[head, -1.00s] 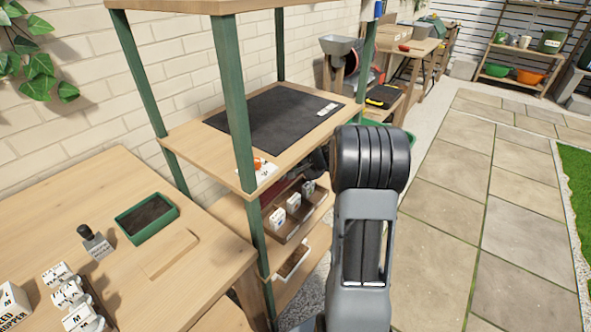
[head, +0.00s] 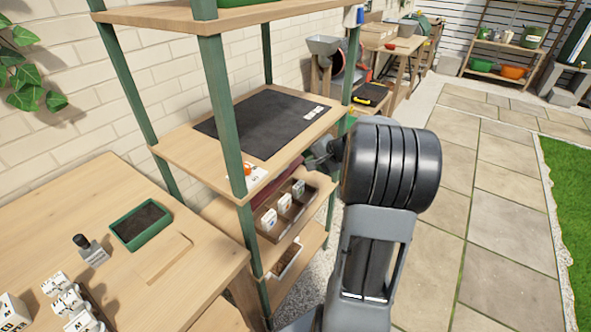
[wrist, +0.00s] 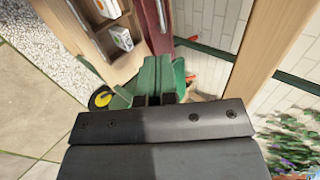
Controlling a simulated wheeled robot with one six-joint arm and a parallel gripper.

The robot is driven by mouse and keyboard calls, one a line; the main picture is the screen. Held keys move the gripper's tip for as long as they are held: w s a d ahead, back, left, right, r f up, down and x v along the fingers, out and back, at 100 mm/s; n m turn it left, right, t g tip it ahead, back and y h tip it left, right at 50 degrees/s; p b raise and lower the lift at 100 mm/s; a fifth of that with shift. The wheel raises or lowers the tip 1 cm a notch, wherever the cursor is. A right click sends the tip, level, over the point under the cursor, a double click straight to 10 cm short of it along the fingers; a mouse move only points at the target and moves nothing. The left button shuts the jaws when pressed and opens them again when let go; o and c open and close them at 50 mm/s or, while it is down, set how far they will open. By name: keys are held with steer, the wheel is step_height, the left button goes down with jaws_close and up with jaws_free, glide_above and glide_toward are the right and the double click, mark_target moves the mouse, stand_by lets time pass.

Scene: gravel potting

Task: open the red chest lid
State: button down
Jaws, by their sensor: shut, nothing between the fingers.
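A dark red surface (head: 258,189), which may be part of the red chest, shows on the shelf below the black mat, behind a wooden tray. In the wrist view a dark red strip (wrist: 153,28) runs beside that tray.
The wooden tray (head: 284,229) with several small white boxes sits beside the red surface. Green shelf posts (head: 226,115) stand close to my arm. Paving (head: 440,235) at right is clear.

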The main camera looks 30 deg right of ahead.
mark_target(273, 181)
steer(key=s+d+f+m+t+y+b, duration=0.1)
steer(key=s+d+f+m+t+b, duration=0.2)
steer(key=f+b, duration=1.25)
steer(key=w+a+r+n+t+y+b, duration=0.1)
steer(key=w+a+r+b, duration=0.1)
steer(key=w, duration=0.3)
steer(key=w+a+r+n+t+y+b, duration=0.1)
steer(key=w+a+r+t+b, duration=0.1)
steer(key=w+a, duration=0.3)
steer(key=shift+w+a+r+n, duration=0.15)
steer(key=shift+w+r+n, duration=0.25)
steer(key=shift+w+r, duration=0.15)
steer(key=shift+r, duration=0.1)
